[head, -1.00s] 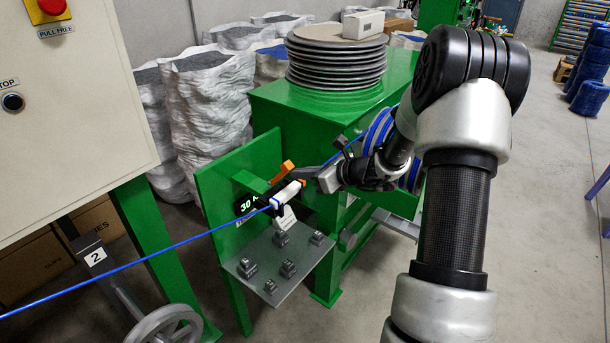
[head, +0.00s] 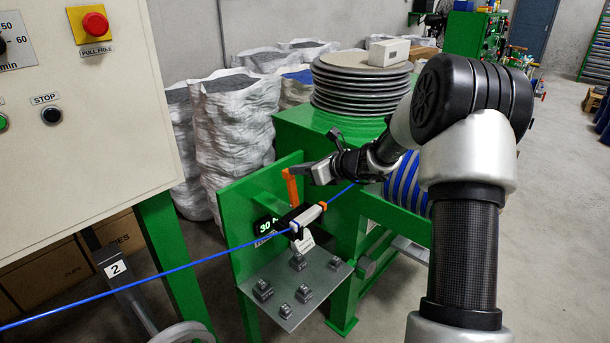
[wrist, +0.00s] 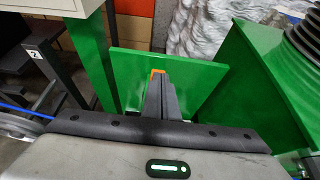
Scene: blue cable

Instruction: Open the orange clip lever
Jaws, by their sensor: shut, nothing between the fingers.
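The orange clip lever (head: 291,186) stands nearly upright at the green plate (head: 262,197), above the black and white clip (head: 307,216). The blue cable (head: 190,264) runs through the clip. My gripper (head: 306,170) is shut, with nothing between its fingers. Its tips are at the upper end of the lever, on its right side in the head view; whether they touch it I cannot tell. In the wrist view my shut fingers (wrist: 160,97) point at the green plate. Only a bit of orange (wrist: 158,72) shows beyond their tips; the clip is hidden there.
A grey shelf (head: 325,275) with several small dark blocks sits below the clip. A control cabinet (head: 100,140) stands at the left. A green stand (head: 300,125) with stacked grey discs (head: 360,85) is behind my gripper. White sacks (head: 235,125) stand behind the plate.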

